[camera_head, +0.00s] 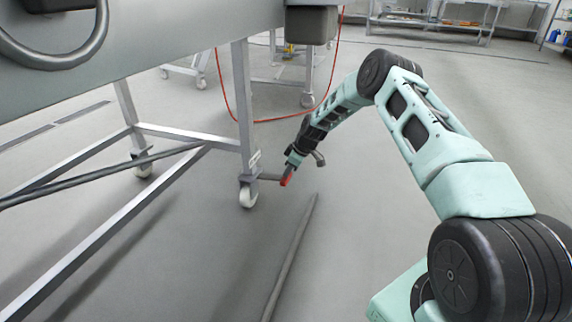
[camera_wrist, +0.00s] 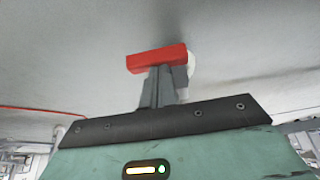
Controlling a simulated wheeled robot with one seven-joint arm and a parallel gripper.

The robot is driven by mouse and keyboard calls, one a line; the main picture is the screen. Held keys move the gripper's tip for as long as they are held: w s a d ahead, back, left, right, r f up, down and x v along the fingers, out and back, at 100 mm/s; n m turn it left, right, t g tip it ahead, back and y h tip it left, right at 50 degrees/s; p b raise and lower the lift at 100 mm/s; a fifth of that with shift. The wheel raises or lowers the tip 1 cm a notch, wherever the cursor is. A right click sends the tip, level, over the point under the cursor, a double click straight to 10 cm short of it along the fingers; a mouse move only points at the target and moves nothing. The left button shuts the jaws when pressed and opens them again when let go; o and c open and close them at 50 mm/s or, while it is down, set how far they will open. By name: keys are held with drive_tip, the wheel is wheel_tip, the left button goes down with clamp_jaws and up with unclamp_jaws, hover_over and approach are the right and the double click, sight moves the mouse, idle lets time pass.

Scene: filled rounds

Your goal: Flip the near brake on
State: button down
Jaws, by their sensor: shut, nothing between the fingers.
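The near brake is a red pedal (camera_head: 286,181) on a short grey arm beside the white caster (camera_head: 247,195) of the near table leg. In the wrist view the red pedal (camera_wrist: 157,58) lies across the fingertips, with part of a white wheel (camera_wrist: 191,68) behind it. My gripper (camera_head: 291,172) is low over the floor at the pedal, to the right of the caster. In the wrist view its fingers (camera_wrist: 161,82) are together and empty. The tips overlap the pedal in both views; I cannot tell whether they touch it. The pedal's tilt is unclear.
The metal table's leg (camera_head: 243,105) and lower rails stand left of my arm. A grey bar (camera_head: 290,255) lies on the floor in front. A red hose (camera_head: 225,90) loops behind the leg. Open floor lies to the right of the caster.

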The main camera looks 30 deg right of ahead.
wheel_tip(320, 180, down, 6)
drive_tip(key=s, duration=0.1)
drive_tip(key=shift+s+d, duration=0.15)
drive_tip(key=shift+d, duration=0.3)
drive_tip(key=shift+f, duration=0.1)
idle(0.3)
